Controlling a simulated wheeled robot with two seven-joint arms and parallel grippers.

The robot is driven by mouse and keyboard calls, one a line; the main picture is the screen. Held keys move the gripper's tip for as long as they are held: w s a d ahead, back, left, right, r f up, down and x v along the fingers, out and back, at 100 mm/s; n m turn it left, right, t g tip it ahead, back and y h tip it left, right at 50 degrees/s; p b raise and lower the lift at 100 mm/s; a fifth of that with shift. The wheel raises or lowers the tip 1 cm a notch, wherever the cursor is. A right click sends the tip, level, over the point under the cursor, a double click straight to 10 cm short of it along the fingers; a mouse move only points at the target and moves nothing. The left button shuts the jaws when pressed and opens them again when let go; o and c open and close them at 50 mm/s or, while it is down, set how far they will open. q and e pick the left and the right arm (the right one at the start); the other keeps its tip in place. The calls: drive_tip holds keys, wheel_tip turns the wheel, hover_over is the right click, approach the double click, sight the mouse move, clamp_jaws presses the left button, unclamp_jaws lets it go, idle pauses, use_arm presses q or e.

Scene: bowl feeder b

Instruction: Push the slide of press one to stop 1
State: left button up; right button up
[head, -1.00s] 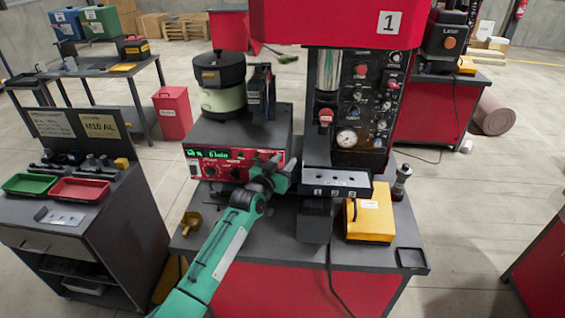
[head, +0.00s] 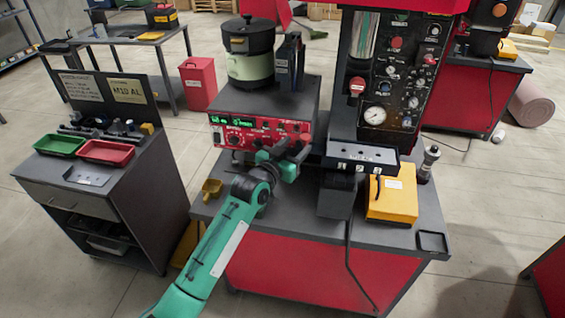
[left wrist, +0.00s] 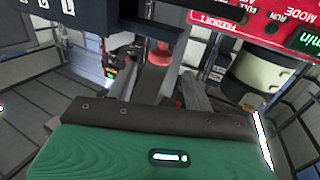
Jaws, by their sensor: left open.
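Press one, with its black control panel (head: 396,85), stands right of centre in the head view. A dark bar with numbered marks and round holes on top (head: 362,152) juts from its front; I take it for the slide area, but cannot tell the slide's exact position. The bar also shows at the upper left of the left wrist view (left wrist: 65,18). My left gripper (head: 299,148) is open, just left of the bar's left end, in front of the feeder; whether it touches the bar is unclear. Its fingers show apart in the left wrist view (left wrist: 160,85). My right gripper is out of view.
The bowl feeder's red panel (head: 262,132) is close behind my left gripper. A yellow box (head: 392,197) stands below the bar. A brass scoop (head: 212,187) lies at the bench's left. A small black tray (head: 432,241) lies at the front right corner.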

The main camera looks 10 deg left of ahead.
use_arm(q)
drive_tip(key=b+v, duration=0.1)
drive_tip(key=v, duration=0.5)
idle(0.3)
